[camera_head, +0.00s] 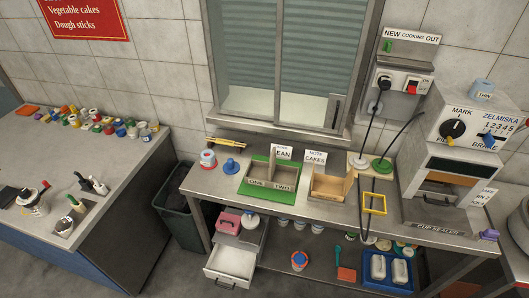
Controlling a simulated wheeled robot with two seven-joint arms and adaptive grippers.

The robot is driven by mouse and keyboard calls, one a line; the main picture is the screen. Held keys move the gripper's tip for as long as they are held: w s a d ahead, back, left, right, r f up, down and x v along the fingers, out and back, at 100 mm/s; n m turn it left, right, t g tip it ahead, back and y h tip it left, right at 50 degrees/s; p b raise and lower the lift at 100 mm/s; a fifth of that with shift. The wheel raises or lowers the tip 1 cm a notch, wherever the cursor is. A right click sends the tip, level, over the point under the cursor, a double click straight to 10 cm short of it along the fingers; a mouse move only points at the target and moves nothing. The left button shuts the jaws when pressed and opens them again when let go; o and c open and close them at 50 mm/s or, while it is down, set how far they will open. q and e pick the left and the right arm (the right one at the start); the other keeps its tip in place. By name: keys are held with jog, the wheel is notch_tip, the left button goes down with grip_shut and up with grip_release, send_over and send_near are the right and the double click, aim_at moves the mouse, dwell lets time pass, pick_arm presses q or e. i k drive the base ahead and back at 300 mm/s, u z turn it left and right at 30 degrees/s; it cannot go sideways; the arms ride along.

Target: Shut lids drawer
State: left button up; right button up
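A pale drawer (231,264) stands pulled out below the left end of the steel counter, in the lower part of the head view. Its inside looks empty, and a dark handle (226,284) is on its front. I cannot read any label on it, so I cannot confirm that it is the lids drawer. Neither of my grippers is in view.
The steel counter (325,208) carries a green tray (283,198), a wooden box (327,184) and the cup sealer (437,217). A dark bin (181,213) stands left of the drawer. A lower shelf holds a blue tray (386,287).

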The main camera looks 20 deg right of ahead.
aim_at(236, 266)
jog(key=z, duration=1.05)
jog(key=k, duration=0.9)
jog(key=u, duration=1.05)
